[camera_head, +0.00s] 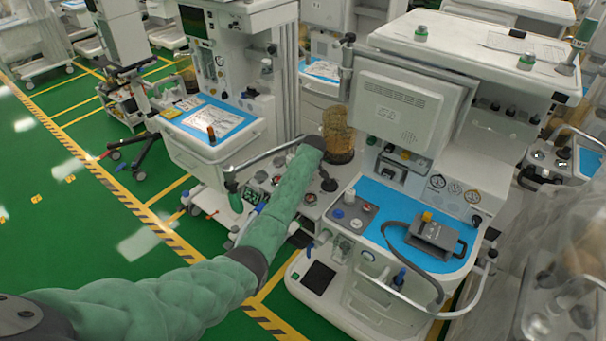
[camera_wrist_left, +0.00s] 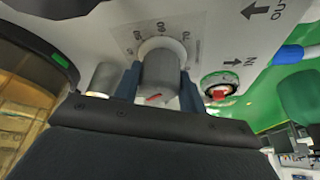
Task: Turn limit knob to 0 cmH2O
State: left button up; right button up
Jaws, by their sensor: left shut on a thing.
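The limit knob (camera_wrist_left: 160,72) is a grey cylinder with a red mark on its lower front, on a white panel in the left wrist view. Printed scale numbers, including what looks like 60 and 70, curve around its far side. The blue-grey fingers of my left gripper (camera_wrist_left: 158,82) stand on either side of the knob, shut on it. The red mark's place against the scale cannot be read. In the head view my left arm in its green sleeve reaches to the middle cart (camera_head: 345,185); its gripper and the knob cannot be made out there. My right gripper is not in view.
A red-centred port (camera_wrist_left: 219,88) marked IN sits right of the knob; a metal cylinder (camera_wrist_left: 104,78) is left of it. In the head view, an amber ribbed canister (camera_head: 338,135) stands close beyond my arm's end. Green floor (camera_head: 90,210) is clear at left.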

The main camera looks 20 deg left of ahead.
pick_arm(q)
jog(key=n+g+b, duration=0.1)
jog(key=n+b, duration=0.1)
jog(key=n, duration=0.1)
jog(key=shift+w+f+y, duration=0.1)
jog(key=shift+y, duration=0.2)
jog(key=n+g+b, duration=0.1)
jog(key=n+b, duration=0.1)
jog(key=n, duration=0.1)
jog(key=n+g+b, duration=0.1)
jog(key=n+b, duration=0.2)
jog(key=shift+w+d+y, duration=0.1)
jog(key=shift+w+y, duration=0.05)
jog(key=shift+y, duration=0.15)
jog(key=n+g+b, duration=0.1)
jog(key=n+b, duration=0.2)
jog(key=shift+r+n, duration=0.2)
jog(key=shift+n, duration=0.2)
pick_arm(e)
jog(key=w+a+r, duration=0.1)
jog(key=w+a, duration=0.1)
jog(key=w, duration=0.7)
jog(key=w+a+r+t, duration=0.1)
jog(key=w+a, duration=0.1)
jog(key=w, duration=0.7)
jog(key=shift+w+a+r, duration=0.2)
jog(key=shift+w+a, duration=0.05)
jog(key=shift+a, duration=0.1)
